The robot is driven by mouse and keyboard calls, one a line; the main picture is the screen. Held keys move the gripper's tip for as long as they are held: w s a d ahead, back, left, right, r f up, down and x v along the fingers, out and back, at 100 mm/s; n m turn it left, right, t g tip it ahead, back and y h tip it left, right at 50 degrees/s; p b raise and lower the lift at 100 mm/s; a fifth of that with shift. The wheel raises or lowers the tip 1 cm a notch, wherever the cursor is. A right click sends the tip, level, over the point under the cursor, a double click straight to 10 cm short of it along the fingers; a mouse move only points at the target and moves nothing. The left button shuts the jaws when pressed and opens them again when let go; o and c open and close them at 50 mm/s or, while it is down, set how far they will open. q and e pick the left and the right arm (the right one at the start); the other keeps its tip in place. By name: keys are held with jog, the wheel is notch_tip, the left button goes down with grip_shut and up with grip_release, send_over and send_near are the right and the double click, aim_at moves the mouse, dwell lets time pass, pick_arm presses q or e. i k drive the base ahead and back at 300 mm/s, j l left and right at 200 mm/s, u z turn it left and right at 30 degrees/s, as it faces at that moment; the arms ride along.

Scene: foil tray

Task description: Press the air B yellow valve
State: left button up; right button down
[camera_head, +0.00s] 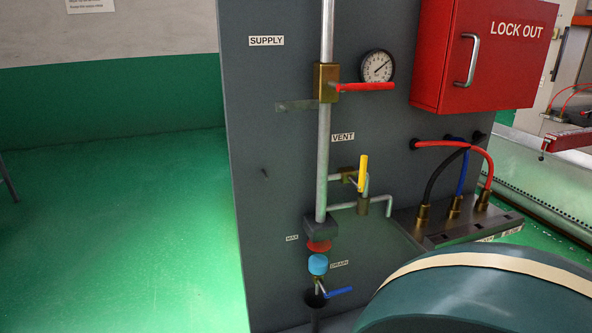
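A yellow valve handle (363,173) stands upright on a brass fitting with thin grey pipes, on the dark grey panel (270,180). The nearest label above it reads VENT (343,137); I cannot read an "air B" label on it. A small label on the block under the hoses is too small to read. Neither of my grippers shows in the head view.
A red-handled valve (363,87) and a gauge (377,66) sit above. A red LOCK OUT box (482,55) juts out at upper right. Hoses (455,170) enter a metal block (458,222). A dark green rounded object (480,305) fills the lower right. The left floor is clear.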

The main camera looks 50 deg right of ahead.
aim_at(360, 184)
jog(key=z, duration=2)
